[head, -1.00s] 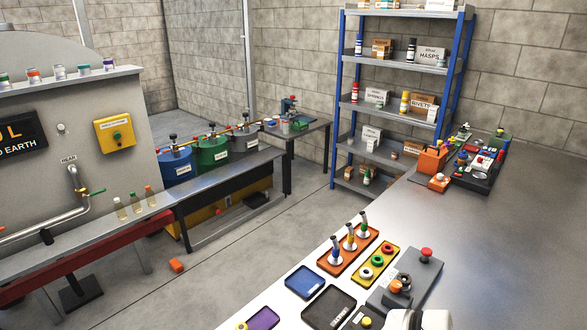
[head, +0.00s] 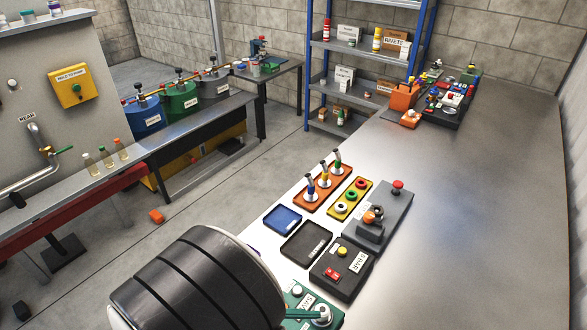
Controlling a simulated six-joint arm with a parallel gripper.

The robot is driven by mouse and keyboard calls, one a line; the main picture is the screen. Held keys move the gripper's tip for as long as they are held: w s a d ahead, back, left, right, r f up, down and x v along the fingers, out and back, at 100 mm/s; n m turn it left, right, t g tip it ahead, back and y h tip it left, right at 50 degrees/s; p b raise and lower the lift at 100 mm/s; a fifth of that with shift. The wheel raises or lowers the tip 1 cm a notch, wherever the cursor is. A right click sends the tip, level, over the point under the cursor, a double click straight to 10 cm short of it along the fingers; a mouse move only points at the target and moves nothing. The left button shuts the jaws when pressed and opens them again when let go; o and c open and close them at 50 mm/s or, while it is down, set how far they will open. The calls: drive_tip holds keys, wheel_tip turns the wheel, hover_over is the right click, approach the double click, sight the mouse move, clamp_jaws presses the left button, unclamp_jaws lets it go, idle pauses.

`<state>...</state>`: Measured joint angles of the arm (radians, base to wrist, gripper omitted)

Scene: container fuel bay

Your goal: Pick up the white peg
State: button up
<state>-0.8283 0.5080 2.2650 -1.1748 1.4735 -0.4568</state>
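I cannot make out a white peg for certain. An orange tray (head: 312,207) on the bench holds upright nozzle-like pieces with blue, yellow and green bands on pale round bases. A yellow tray (head: 363,185) beside it holds several coloured rings. A dark tray (head: 465,116) at the bench's far end holds small mixed items, some whitish, too small to tell apart. A large black and white link of my arm fills the lower left and hides part of the bench. My gripper is not in view.
Empty blue (head: 283,219) and dark (head: 307,243) trays lie near the bench's left edge. A grey box with a joystick and red button (head: 398,186), a black switch box (head: 340,268) and a green box (head: 299,297) stand nearby. The bench's right side (head: 480,200) is clear.

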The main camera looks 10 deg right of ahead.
sight(327, 308)
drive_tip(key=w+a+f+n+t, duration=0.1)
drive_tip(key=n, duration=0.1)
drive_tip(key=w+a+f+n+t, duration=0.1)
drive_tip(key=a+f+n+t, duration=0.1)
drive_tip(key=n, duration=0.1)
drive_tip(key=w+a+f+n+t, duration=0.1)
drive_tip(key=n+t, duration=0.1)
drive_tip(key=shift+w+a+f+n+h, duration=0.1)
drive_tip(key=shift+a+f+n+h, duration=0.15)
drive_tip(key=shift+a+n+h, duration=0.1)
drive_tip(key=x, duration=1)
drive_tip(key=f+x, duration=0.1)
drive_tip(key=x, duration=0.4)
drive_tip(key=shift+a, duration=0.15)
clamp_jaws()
